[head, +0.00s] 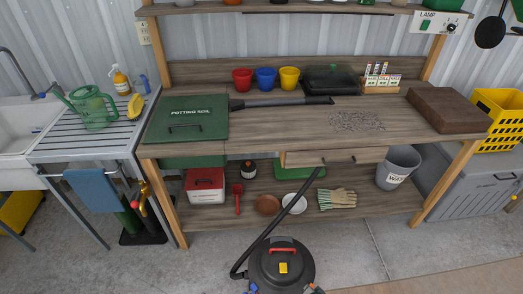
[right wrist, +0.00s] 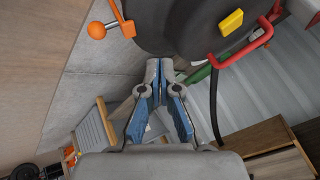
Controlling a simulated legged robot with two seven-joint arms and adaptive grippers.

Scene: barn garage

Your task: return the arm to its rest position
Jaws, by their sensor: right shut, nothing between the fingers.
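My right gripper (right wrist: 160,68) shows in the right wrist view, with grey fingertips together and blue pads below them. It is shut and holds nothing. The round black body of a shop vacuum (right wrist: 190,25) with a red handle and a yellow button fills the top of that view, beyond the fingertips. In the head view the shop vacuum (head: 281,268) stands on the floor in front of the workbench. I cannot make out my right gripper clearly in the head view.
The wooden workbench (head: 290,124) carries a green potting soil lid (head: 186,119), a black vacuum wand (head: 280,102), coloured pots and a dark block (head: 450,108). A drawer (head: 335,157) sticks out at its front. A black hose (head: 285,210) rises from the vacuum. A sink unit stands left.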

